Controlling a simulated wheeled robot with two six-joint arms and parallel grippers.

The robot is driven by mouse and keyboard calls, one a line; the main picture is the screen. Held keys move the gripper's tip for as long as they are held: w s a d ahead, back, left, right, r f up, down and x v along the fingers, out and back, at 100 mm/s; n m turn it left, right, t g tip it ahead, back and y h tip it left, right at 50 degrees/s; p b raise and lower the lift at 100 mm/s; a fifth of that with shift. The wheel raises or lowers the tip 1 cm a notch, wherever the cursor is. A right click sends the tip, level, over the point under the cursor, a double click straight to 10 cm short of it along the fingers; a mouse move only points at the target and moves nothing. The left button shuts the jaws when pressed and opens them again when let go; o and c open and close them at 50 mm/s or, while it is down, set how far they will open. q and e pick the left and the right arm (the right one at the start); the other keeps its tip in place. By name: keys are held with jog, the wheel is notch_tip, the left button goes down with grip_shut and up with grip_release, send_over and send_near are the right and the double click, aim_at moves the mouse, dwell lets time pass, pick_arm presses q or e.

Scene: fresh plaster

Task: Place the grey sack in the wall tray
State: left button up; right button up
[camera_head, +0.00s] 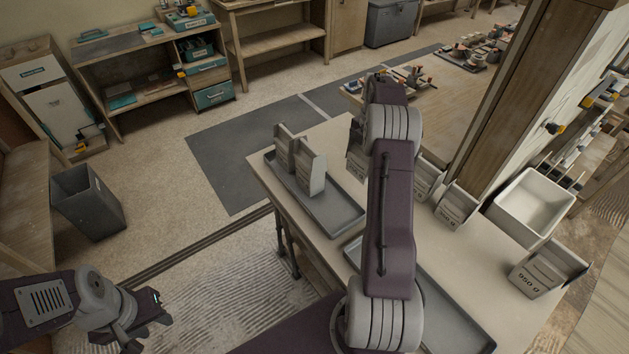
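Several grey sacks stand on the table (285,193). Two upright sacks, one farther back (283,146) and one nearer (311,172), stand in the left grey tray (345,223). Another sack (355,150) is partly hidden by my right arm. A sack (424,181) and another (456,207) stand right of the arm, and a sack marked 950 g (540,274) stands at the far right. I cannot tell which tray is the wall tray. My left gripper (148,328) hangs empty off the table; its finger gap is unclear. My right gripper is hidden behind its arm.
A second grey tray (468,328), partly covered by my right arm, lies along the near side. A white basin (533,204) stands at the right beside a wooden post (515,90). A dark bin (90,203) and shelves stand at the left; the floor between is clear.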

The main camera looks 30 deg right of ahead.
jog(key=shift+s+a+f, duration=0.1)
jog(key=shift+s+a, duration=0.15)
jog(key=shift+s+a+f, duration=0.3)
jog(key=shift+a+f, duration=1.5)
jog(key=shift+a, duration=0.05)
jog(key=shift+s+a+f, duration=0.35)
jog(key=shift+a+f, duration=1.4)
jog(key=shift+a, duration=0.05)
jog(key=shift+s+a+f, duration=0.3)
jog(key=shift+a+f, duration=1.5)
jog(key=shift+a, duration=0.05)
jog(key=shift+f, duration=0.1)
jog(key=o, duration=1.5)
jog(key=shift+o, duration=0.2)
